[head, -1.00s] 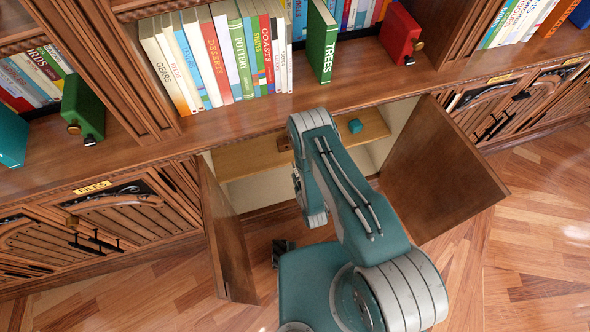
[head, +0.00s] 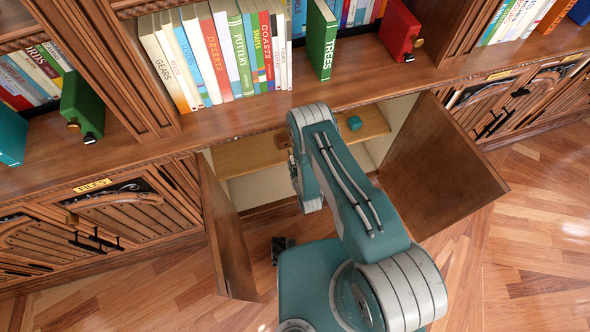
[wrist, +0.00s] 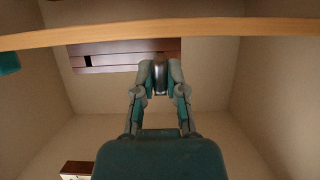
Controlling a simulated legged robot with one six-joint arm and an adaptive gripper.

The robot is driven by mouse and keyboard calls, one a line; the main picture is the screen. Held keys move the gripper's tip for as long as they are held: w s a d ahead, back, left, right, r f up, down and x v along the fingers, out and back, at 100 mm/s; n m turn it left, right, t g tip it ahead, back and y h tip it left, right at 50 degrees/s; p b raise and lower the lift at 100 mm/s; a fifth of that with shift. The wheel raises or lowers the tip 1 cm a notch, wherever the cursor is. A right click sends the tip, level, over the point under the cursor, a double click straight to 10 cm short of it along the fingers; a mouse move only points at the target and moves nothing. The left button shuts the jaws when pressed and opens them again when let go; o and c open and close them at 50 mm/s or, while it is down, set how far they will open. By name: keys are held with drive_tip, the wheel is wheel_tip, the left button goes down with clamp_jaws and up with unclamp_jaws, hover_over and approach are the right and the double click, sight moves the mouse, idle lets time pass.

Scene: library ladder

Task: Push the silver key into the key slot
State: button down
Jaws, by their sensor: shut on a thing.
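In the wrist view my gripper (wrist: 160,80) is shut on a dark silver piece (wrist: 160,73), which I take to be the silver key. Only its rounded, shiny side shows between the fingertips. A reddish-brown panel (wrist: 108,56) lies beyond the fingertips, with a small dark opening (wrist: 87,61) in it, left of the held key. I cannot tell whether this opening is the key slot. The key's far end is hidden, and I cannot tell if it touches the panel. In the head view my arm hides the gripper and key.
The cabinet stands open between its left door (head: 228,235) and right door (head: 437,170). A teal block (head: 354,123) sits on the inner shelf (head: 250,155), near a small brown piece (head: 283,139) beside my arm. Books (head: 215,55) line the shelf above.

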drive_tip(key=shift+w+a, duration=0.1)
drive_tip(key=shift+w, duration=0.45)
drive_tip(key=shift+w+a+r, duration=0.1)
drive_tip(key=shift+w+a, duration=0.15)
drive_tip(key=shift+w, duration=0.65)
drive_tip(key=shift+w+a, duration=0.25)
drive_tip(key=shift+w, duration=0.6)
idle(1.3)
drive_tip(key=c, duration=0.6)
unclamp_jaws()
drive_tip(key=v, duration=1.2)
